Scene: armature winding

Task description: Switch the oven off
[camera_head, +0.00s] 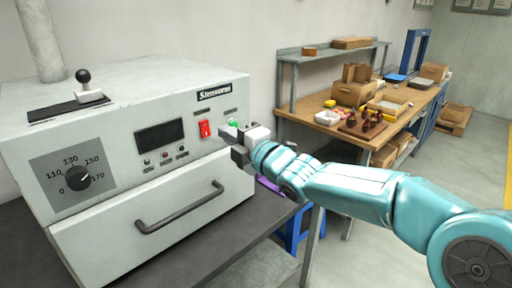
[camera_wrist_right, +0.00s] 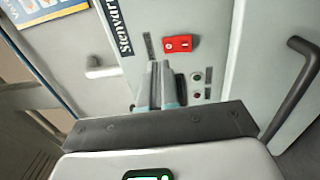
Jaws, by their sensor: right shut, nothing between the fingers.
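The white oven (camera_head: 215,92) stands at the left in the head view. Its front carries a red rocker switch (camera_head: 205,128), a green button (camera_head: 233,122), a dark display (camera_head: 160,136) and a black temperature dial (camera_head: 78,178). My right gripper (camera_head: 228,133) is shut and empty, at the panel just right of the red switch, close to the green button. In the right wrist view, the shut fingers (camera_wrist_right: 160,72) point at the panel, just below the red switch (camera_wrist_right: 178,44). The green button is hidden there. I cannot tell whether the fingertips touch the panel. My left gripper is not in view.
The oven door handle (camera_head: 180,208) sticks out below the panel. A lever with a black knob (camera_head: 84,76) stands on top of the oven. The oven rests on a dark table (camera_head: 215,255). A wooden workbench (camera_head: 310,112) with boxes stands behind to the right.

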